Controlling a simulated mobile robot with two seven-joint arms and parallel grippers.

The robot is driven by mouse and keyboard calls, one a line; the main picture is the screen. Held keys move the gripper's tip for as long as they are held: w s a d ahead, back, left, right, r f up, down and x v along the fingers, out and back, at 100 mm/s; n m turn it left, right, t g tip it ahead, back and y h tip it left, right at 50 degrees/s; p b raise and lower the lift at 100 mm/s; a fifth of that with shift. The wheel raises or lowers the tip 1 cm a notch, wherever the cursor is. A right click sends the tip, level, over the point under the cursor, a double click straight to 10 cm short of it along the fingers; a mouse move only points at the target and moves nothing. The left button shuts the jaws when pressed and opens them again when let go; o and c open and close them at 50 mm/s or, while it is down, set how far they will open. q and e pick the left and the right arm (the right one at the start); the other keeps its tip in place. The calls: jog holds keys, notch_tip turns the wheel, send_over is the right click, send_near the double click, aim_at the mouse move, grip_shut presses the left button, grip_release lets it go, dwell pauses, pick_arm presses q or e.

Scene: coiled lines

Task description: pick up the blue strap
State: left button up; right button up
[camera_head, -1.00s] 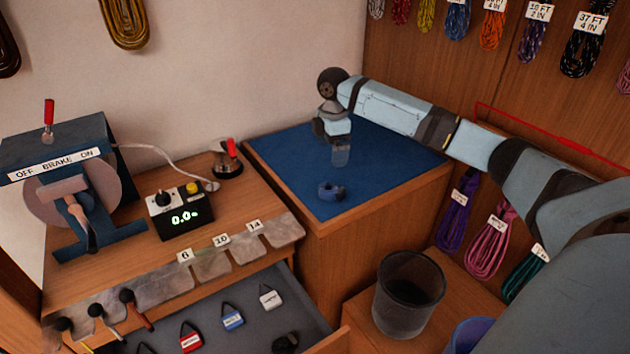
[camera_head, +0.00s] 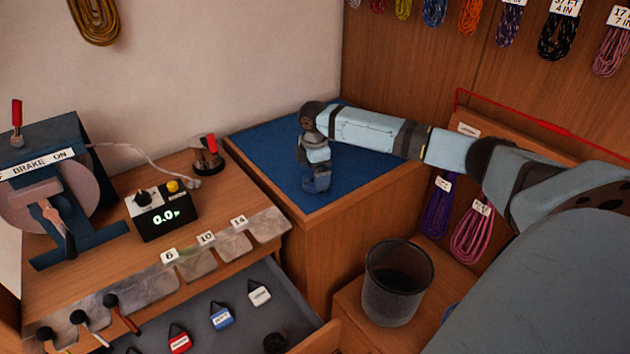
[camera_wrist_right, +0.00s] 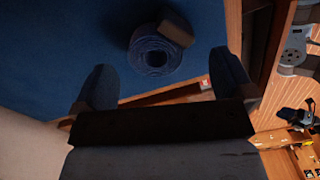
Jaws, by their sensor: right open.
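The blue strap (camera_wrist_right: 154,54) is a flat round coil with a brown end piece on its upper right side. It lies on the blue mat (camera_head: 268,148) near the mat's front corner. My right gripper (camera_wrist_right: 164,62) is open, and in the wrist view the coil shows between and slightly beyond its two fingers, not gripped. In the head view my right gripper (camera_head: 317,182) points down over the strap's place and mostly hides it. I cannot tell the exact height of the fingertips above the mat. My left gripper is not in view.
A dark bin (camera_head: 396,290) stands right of the cabinet. An open drawer (camera_head: 318,338) with tagged padlock-like items is in front. The brake machine (camera_head: 60,205) and a digital readout box (camera_head: 162,212) sit left. Coiled cords hang on the wooden wall (camera_head: 420,60).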

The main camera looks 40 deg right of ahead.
notch_tip(320, 180, down, 3)
jog(key=shift+r, duration=0.25)
jog(key=c, duration=0.9)
